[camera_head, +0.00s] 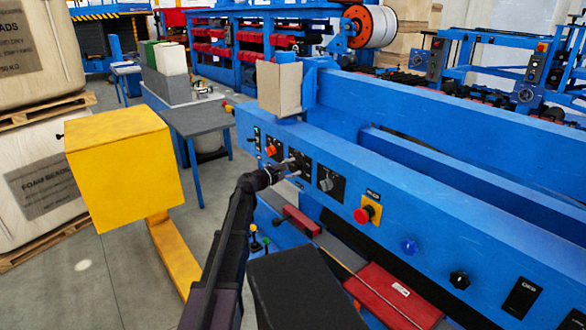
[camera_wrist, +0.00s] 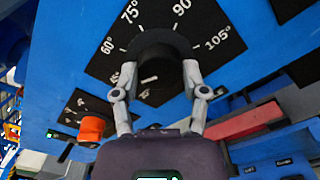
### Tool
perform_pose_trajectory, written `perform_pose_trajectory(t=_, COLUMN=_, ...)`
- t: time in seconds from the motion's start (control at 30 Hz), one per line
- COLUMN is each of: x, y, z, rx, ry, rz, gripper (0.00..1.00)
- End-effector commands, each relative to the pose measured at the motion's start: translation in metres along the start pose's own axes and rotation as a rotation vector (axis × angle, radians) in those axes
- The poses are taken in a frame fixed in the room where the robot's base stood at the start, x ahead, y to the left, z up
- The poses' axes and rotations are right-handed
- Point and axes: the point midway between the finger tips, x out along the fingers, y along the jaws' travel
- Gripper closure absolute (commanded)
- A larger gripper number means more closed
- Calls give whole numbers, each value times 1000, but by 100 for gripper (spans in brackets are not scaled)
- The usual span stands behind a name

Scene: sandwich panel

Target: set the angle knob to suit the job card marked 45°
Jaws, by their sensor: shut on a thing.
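The angle knob (camera_wrist: 160,42) is a black round knob on a black dial plate (camera_wrist: 205,22) marked 60°, 75°, 90° and 105° in white. A further marking left of the knob, by the left finger, is partly hidden. A short pale mark shows on the knob's near face; I cannot tell for sure which value it points to. My gripper (camera_wrist: 160,70) is shut on the knob, one finger on each side. In the head view my gripper (camera_head: 285,170) reaches the dial plate (camera_head: 293,154) on the blue panel. I cannot make out a job card marked 45°.
An orange-red knob (camera_wrist: 92,128) sits beside the dial, also in the head view (camera_head: 271,150). Right of the dial are another black knob plate (camera_head: 330,184) and a red emergency button on yellow (camera_head: 364,214). A yellow box (camera_head: 125,160) stands left of my arm.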

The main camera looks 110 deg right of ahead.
Motion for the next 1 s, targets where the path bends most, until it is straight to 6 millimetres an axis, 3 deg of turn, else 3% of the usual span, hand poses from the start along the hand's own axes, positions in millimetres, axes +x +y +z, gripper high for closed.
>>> perform_pose_trajectory(t=0.37, x=1, y=1, z=0, rx=5, ry=-1, rz=2, gripper=91)
perform_pose_trajectory(t=0.4, x=1, y=1, z=0, rx=4, ry=-1, rz=2, gripper=34)
perform_pose_trajectory(t=0.5, x=1, y=1, z=0, rx=4, ry=-1, rz=1, gripper=8)
perform_pose_trajectory(t=1.0, x=-2, y=0, z=0, rx=5, ry=0, rz=1, gripper=8)
